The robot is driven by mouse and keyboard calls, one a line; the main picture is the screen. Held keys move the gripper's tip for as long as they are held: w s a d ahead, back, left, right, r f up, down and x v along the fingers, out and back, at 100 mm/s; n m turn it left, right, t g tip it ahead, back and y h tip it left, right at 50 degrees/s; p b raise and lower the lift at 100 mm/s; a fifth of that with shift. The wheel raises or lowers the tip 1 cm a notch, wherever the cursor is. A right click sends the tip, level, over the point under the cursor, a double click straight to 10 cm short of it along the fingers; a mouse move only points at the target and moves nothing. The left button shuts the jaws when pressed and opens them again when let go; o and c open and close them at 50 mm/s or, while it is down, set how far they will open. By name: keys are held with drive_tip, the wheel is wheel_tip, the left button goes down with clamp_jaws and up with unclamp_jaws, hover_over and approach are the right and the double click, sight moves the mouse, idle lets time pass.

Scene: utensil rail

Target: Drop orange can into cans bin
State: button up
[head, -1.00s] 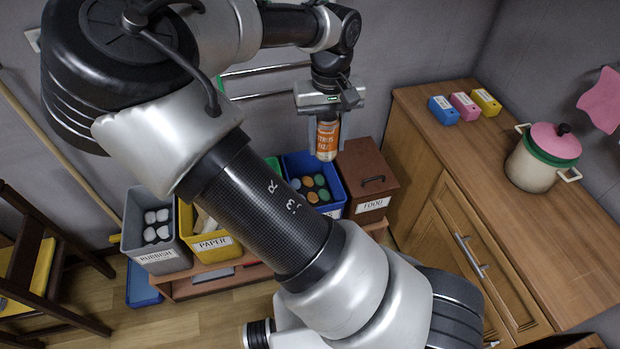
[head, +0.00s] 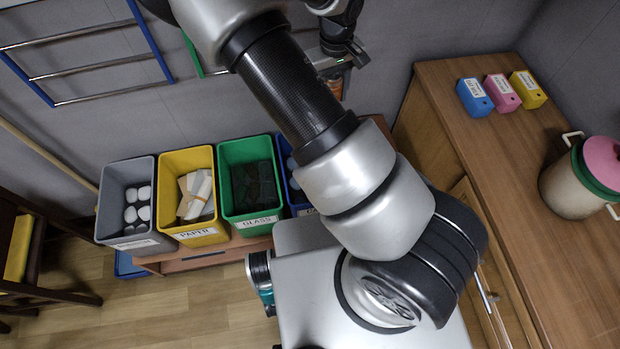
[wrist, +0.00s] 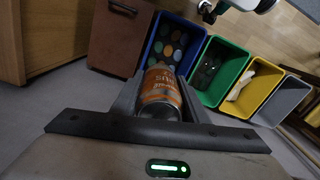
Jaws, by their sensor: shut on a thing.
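The orange can (head: 335,86) is held in my gripper (head: 338,72), high up near the back wall in the head view and partly hidden by my arm. In the wrist view the orange can (wrist: 160,88) sits between the two fingers of my gripper (wrist: 158,84), which is shut on it. The blue bin (head: 291,192) stands at the right end of the open bins and is mostly hidden behind my arm. In the wrist view the blue bin (wrist: 148,47) lies just beyond the can, with several round coloured can tops inside.
Left of the blue bin stand the green glass bin (head: 228,200), yellow paper bin (head: 172,215) and grey bin (head: 108,205). A brown lidded box (wrist: 118,40) adjoins the blue bin. A wooden counter (head: 520,190) with a pot (head: 570,185) is at right.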

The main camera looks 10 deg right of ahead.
drive_tip(key=w+a+f+n+b, duration=0.1)
drive_tip(key=f+b, duration=0.8)
drive_tip(key=f, duration=2.6)
drive_tip(key=shift+w+a+f+n, duration=0.15)
drive_tip(key=shift+a+f+n, duration=0.2)
drive_tip(key=shift+a+n, duration=0.85)
drive_tip(key=o, duration=1.1)
drive_tip(key=shift+c, duration=0.2)
